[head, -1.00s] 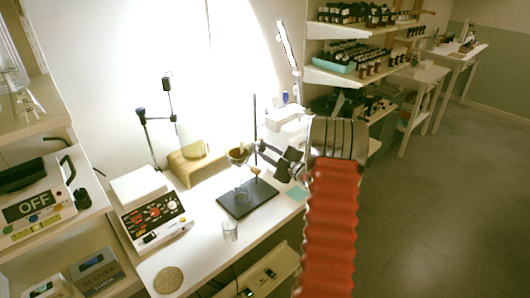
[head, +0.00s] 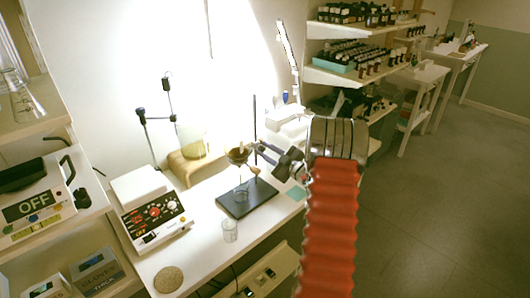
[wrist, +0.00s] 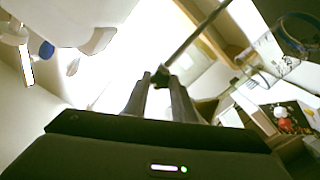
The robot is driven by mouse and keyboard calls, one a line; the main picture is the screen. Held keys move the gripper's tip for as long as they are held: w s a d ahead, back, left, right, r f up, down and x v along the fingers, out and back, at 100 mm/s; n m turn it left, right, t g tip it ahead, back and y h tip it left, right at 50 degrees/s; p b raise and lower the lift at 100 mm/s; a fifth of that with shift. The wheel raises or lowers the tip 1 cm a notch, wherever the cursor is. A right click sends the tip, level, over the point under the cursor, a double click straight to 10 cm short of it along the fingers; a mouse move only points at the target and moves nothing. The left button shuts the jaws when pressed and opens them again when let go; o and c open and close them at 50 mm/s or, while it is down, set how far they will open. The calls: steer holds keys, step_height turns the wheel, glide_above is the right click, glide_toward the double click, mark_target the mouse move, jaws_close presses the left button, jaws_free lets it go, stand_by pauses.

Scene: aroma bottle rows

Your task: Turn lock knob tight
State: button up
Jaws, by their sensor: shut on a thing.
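A retort stand with a dark base plate (head: 236,207) and a thin upright rod (head: 254,115) stands on the white bench. A dark, funnel-like bowl (head: 238,156) is held on the rod's left side. My gripper (head: 262,150) reaches in from the right, with its fingertips at the rod at about the bowl's height. In the wrist view the two fingers (wrist: 160,82) are close together around a small dark knob (wrist: 161,73) beside the rod (wrist: 195,36). The fingers partly hide the knob, and how tight it sits cannot be seen.
A glass beaker (head: 230,230) stands in front of the base. A white device with dials (head: 150,208) is on the left of the bench, and a round cork mat (head: 168,280) lies near the front. Shelves of bottles (head: 350,52) are behind right.

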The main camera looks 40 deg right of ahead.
steer(key=m, duration=0.4)
steer(key=shift+m, duration=0.3)
steer(key=m, duration=0.3)
steer(key=shift+m, duration=0.4)
steer(key=m, duration=0.4)
steer(key=shift+d, duration=0.1)
steer(key=m, duration=0.8)
steer(key=shift+m, duration=0.3)
steer(key=m, duration=0.3)
steer(key=shift+m, duration=0.3)
steer(key=m, duration=0.3)
steer(key=shift+m, duration=2.1)
